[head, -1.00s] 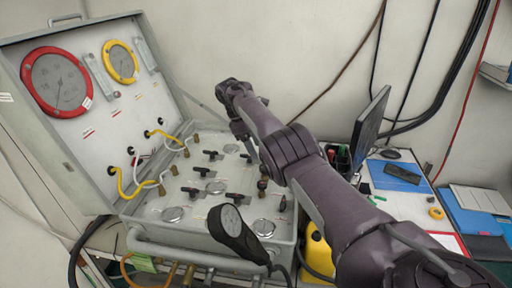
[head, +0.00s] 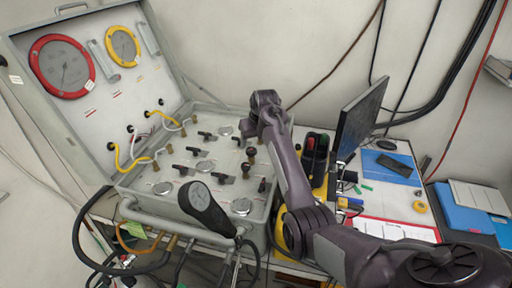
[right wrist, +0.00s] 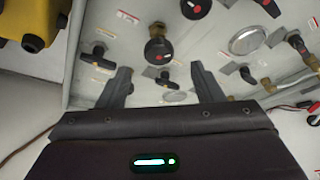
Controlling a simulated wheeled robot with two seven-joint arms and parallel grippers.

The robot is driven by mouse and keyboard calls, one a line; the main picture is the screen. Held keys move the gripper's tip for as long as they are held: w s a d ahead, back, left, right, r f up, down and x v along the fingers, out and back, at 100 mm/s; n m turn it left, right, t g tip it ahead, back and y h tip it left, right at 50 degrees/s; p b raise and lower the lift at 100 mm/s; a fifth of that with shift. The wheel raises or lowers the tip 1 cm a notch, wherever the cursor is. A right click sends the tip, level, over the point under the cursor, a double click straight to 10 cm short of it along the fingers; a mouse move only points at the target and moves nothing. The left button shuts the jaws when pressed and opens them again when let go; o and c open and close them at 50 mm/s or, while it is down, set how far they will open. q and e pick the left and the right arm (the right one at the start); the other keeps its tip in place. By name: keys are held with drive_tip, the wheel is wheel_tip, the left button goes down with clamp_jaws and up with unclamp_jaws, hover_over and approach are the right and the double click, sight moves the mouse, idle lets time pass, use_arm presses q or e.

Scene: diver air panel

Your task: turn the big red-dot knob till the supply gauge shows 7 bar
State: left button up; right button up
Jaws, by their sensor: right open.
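The air panel (head: 135,183) lies in an open grey case. A black knob with a red dot (right wrist: 158,48) shows in the right wrist view, just beyond and between my right gripper's fingers. Another red-dot knob (right wrist: 193,8) is farther up. I cannot tell which is the big one. My right gripper (right wrist: 162,84) is open and empty; in the head view my right arm hides its fingers over the panel's back right. A red-rimmed gauge (head: 62,66) and a yellow-rimmed gauge (head: 122,46) are in the lid; their readings are too small to tell. My left gripper is not in view.
Several black T-handles, small round gauges (head: 241,206) and brass fittings crowd the panel. A monitor (head: 360,118) and a yellow item (right wrist: 30,22) are right of the case in the head view.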

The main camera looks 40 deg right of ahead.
sight(251, 150)
drive_tip(key=p+x, duration=0.1)
drive_tip(key=x, duration=0.3)
drive_tip(key=shift+d, duration=0.1)
drive_tip(key=shift+w+d+f, duration=0.1)
drive_tip(key=shift+w+f, duration=0.1)
drive_tip(key=shift+f, duration=0.35)
drive_tip(key=shift+w+f, duration=0.15)
drive_tip(key=shift+f, duration=0.1)
drive_tip(key=c, duration=1)
drive_tip(key=shift+o, duration=0.2)
drive_tip(key=m, duration=0.1)
drive_tip(key=m+p, duration=0.1)
drive_tip(key=shift+a+r+m+h, duration=0.1)
drive_tip(key=shift+a+m+h, duration=0.1)
drive_tip(key=shift+m+h, duration=0.15)
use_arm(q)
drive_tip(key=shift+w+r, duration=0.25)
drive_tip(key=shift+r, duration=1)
use_arm(e)
drive_tip(key=shift+m+g+h, duration=0.3)
drive_tip(key=shift+m+h, duration=0.25)
drive_tip(key=shift+m, duration=0.5)
drive_tip(key=o, duration=1)
drive_tip(key=shift+c, duration=0.2)
